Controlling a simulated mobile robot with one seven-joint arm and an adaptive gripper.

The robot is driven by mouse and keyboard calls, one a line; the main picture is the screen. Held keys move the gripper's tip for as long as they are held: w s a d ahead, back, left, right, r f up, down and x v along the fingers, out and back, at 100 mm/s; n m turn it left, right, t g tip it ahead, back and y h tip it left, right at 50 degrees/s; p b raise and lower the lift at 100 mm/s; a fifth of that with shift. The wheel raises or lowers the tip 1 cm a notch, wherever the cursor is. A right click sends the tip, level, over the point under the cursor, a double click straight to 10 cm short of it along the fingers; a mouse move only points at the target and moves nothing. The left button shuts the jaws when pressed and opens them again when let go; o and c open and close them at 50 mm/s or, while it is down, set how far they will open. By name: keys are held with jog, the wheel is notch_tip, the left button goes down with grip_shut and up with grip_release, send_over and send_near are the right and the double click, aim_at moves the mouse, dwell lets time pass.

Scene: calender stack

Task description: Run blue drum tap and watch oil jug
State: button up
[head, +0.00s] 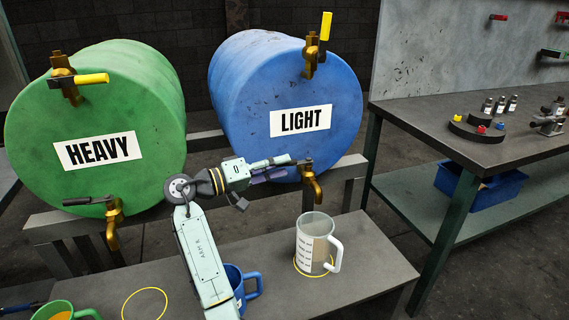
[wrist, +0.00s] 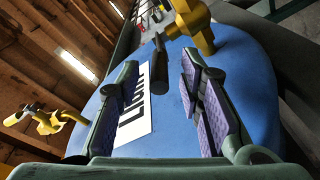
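The blue drum (head: 245,90), labelled LIGHT, lies on its side on a stand. Its lower brass tap (head: 317,190) has a dark lever pointing left, and no stream shows under the spout. My gripper (head: 284,167) is at this lever. In the wrist view my gripper (wrist: 166,70) is open, with the dark lever (wrist: 160,66) between the purple-padded fingers, apparently with gaps on both sides. The brass tap body (wrist: 197,28) is just beyond. The oil jug (head: 306,246), clear with markings and a white handle, stands upright below the tap on a yellow ring. Its fill level is unclear; a tan patch shows through it.
A green drum (head: 150,90) labelled HEAVY lies to the left. A blue jug (head: 252,286), partly behind my arm, and a green jug (head: 60,309) stand on the bench (head: 370,262). An empty yellow ring (head: 145,291) lies between them. A workbench (head: 430,112) stands right.

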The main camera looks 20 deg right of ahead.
jog(key=s+a, duration=0.1)
jog(key=a, duration=0.8)
jog(key=shift+s+a, duration=0.25)
jog(key=shift+s, duration=0.1)
jog(key=d+m+p, duration=0.1)
jog(key=d+m, duration=0.2)
jog(key=w+d+m+g+p, duration=0.1)
jog(key=d+m+p, duration=0.1)
jog(key=d+m, duration=0.2)
jog(key=w+d+m+g+p, duration=0.1)
jog(key=d+m, duration=0.2)
jog(key=shift+d+r, duration=0.1)
jog(key=shift+d, duration=0.3)
grip_shut()
dwell(0.6)
